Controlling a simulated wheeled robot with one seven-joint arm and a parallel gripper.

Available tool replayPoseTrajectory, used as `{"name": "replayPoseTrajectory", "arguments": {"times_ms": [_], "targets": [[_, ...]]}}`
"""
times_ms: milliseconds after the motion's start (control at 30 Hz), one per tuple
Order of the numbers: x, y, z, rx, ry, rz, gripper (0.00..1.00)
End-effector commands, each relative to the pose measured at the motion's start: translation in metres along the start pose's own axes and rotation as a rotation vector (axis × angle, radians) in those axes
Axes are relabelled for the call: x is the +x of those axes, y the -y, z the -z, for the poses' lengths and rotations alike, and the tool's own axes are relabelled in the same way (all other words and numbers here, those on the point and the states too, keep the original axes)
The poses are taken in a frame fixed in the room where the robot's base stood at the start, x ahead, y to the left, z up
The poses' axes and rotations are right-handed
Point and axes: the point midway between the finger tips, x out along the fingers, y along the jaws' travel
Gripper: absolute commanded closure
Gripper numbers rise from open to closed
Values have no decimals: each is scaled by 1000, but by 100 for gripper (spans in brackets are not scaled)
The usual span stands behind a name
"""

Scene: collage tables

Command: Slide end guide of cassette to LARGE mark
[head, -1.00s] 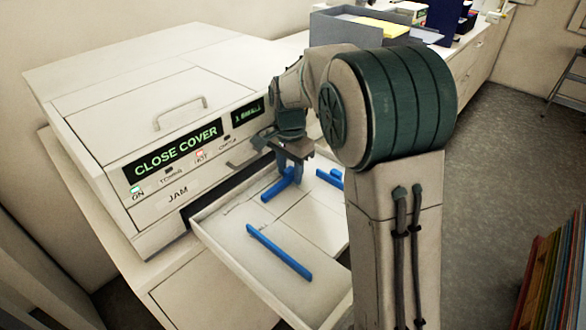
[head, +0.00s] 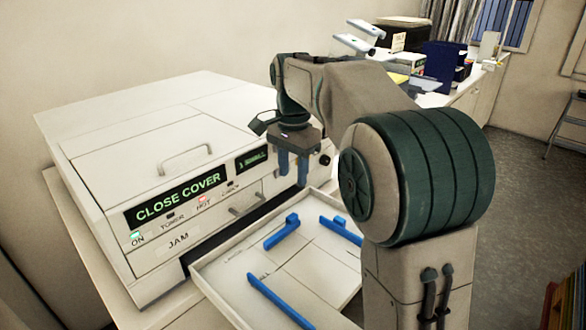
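The open cassette (head: 212,292) is a shallow white tray at the front of the machine. A short blue end guide (head: 282,232) with a raised tab lies crosswise in it, between two blue side guides, one in front (head: 280,300) and one behind (head: 341,231). Faint lettering that looks like LARGE (head: 234,252) is on the tray floor left of the end guide's near end. My gripper (head: 293,178) hangs above the end guide, clear of it, fingers pointing down, apart and empty. My arm hides the tray's right part.
The white machine (head: 130,120) stands close on the left, with a handle (head: 186,158) on its lid. Its display (head: 178,198) reads CLOSE COVER, and a smaller one (head: 252,159) seems to read SMALL. A counter with boxes (head: 437,65) is behind.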

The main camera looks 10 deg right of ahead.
Motion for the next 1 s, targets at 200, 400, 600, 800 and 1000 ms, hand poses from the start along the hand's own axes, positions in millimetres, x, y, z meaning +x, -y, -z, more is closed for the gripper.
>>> {"name": "replayPoseTrajectory", "arguments": {"times_ms": [200,400,600,800,1000], "targets": [[-2,0,0,0,0,0,61],[-1,-2,0,-1,-5,9,95],[9,-24,-5,-15,-66,104,100],[23,-62,-18,-47,-193,263,100],[37,-97,-34,-81,-329,396,100]]}}
